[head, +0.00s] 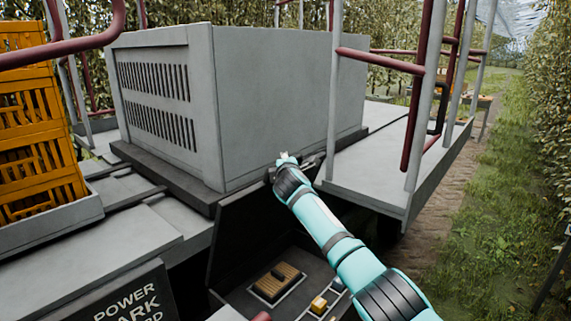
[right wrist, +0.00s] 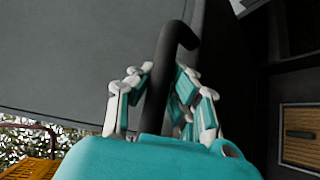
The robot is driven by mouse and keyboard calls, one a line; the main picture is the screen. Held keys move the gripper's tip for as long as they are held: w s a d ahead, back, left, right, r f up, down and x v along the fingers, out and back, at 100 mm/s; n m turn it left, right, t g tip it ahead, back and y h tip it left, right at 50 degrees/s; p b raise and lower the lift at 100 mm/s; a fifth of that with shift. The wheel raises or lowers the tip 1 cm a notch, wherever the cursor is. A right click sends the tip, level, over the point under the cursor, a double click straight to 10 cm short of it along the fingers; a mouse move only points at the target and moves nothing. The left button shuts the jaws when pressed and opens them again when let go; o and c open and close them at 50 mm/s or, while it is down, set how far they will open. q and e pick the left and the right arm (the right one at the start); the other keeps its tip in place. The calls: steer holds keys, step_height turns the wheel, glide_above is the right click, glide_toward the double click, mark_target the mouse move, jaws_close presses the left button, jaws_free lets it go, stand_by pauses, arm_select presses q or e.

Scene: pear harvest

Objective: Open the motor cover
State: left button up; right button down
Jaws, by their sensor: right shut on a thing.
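The motor cover looks to be the dark panel (head: 250,225) below the large grey vented housing (head: 275,95) in the head view. It stands raised and tilted, and an open compartment (head: 238,296) shows below it. My right gripper (head: 284,163) is at the panel's upper edge, close to the housing's lower corner. In the right wrist view my right gripper (right wrist: 160,105) is shut around a dark hooked rod (right wrist: 166,62), which looks like the cover's handle. Where the rod joins the panel is hidden. My left gripper is not in view.
The compartment holds a brown slatted part (head: 277,280) and a yellow part (head: 318,305). Yellow crates (head: 35,130) stand at the left. A grey platform with red and grey rails (head: 380,60) is at the right. Grass and a dirt path (head: 440,215) lie beyond.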

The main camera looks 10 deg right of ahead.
steer(key=c, duration=1.5)
jaws_free()
steer(key=shift+d+r, duration=0.15)
steer(key=shift+r, duration=0.2)
steer(key=o, duration=0.3)
steer(key=shift+s+d, duration=0.15)
steer(key=shift+s, duration=0.1)
steer(key=shift+f, duration=0.25)
steer(key=s+a+r, duration=0.1)
steer(key=s+r, duration=0.1)
steer(key=s, duration=0.9)
steer(key=shift+s, duration=0.4)
